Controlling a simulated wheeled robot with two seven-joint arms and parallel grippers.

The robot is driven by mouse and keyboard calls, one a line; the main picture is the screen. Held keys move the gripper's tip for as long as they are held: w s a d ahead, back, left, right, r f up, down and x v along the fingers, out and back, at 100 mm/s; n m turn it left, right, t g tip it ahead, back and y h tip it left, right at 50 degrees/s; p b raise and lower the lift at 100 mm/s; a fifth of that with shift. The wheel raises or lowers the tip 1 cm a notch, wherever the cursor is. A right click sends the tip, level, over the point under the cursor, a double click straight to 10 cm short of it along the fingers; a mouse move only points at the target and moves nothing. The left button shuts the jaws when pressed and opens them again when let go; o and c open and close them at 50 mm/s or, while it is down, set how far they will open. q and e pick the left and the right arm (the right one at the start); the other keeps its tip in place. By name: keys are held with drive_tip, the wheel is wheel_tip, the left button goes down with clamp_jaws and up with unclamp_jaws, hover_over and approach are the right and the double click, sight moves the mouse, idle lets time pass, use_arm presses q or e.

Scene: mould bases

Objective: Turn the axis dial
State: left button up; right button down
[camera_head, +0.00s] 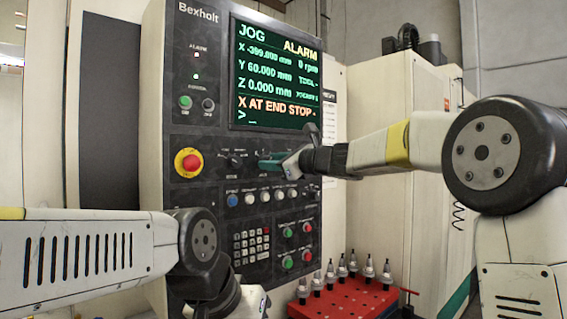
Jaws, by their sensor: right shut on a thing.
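The control panel (215,120) of a machine stands upright in front of me. Its screen (277,78) reads JOG and ALARM, with X -399.000 mm, Y 60.000 mm, Z 0.000 mm and "X AT END STOP". A row of dark dials crosses the panel below the screen; one dial (233,161) shows left of my right gripper. My right gripper (268,163) is at this row, shut on the axis dial, which its fingers mostly hide. My left arm comes in at the lower left; its gripper's fingers are not visible.
A red emergency stop button (188,162) on a yellow ring sits left of the dials. Small push buttons and a keypad (251,244) lie below. A red tray (345,299) with several tool holders stands at the lower right. A pale cabinet (385,130) stands behind my right arm.

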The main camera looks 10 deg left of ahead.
drive_tip(key=shift+s+a+n+t+h, duration=0.15)
drive_tip(key=shift+n+h, duration=0.15)
drive_tip(key=shift+n, duration=3.45)
drive_tip(key=shift+w+d+n+t+h, duration=0.15)
drive_tip(key=shift+n+h, duration=0.15)
drive_tip(key=shift+n, duration=3.45)
drive_tip(key=shift+s+a+f, duration=0.1)
drive_tip(key=c, duration=1)
unclamp_jaws()
drive_tip(key=shift+c, duration=0.2)
drive_tip(key=v, duration=0.7)
drive_tip(key=shift+s+d, duration=0.25)
drive_tip(key=shift+d, duration=0.1)
